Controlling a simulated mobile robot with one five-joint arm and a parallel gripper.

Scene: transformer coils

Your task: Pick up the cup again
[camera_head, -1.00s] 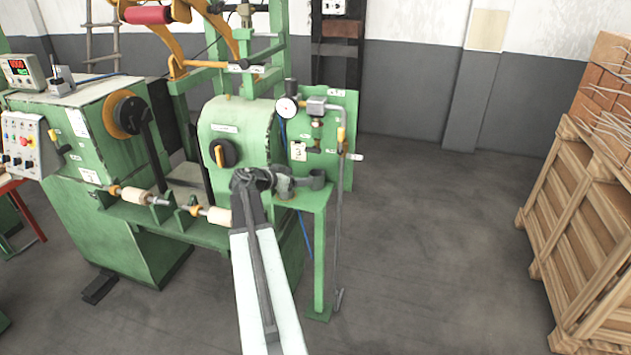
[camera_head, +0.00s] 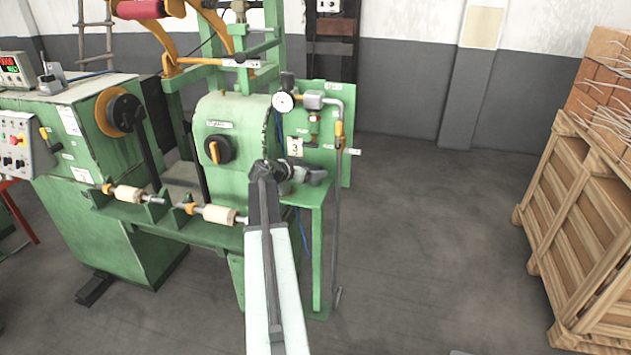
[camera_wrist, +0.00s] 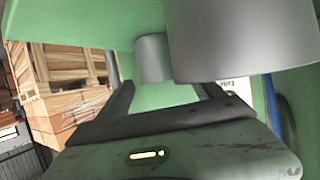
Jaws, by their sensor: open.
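In the wrist view, which looks turned upside down, two plain grey cylinders meet a green surface at the top. The nearer grey cylinder (camera_wrist: 241,40) is large and right of centre. The farther grey cylinder (camera_wrist: 153,58) looks smaller and lies ahead, between the lines of my fingers. I cannot tell which is the cup. My gripper (camera_wrist: 168,92) is open, with nothing visibly held between its fingers. In the head view my gripper (camera_head: 287,171) is over the small green shelf (camera_head: 309,193), close to a grey object (camera_head: 316,177); my arm hides part of that spot.
A green panel with a pressure gauge (camera_head: 283,102) and a pipe (camera_head: 338,200) stands behind and right of the shelf. The winding machine (camera_head: 217,180) is to the left. Wooden crates (camera_head: 590,230) stand far right. The floor between is clear.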

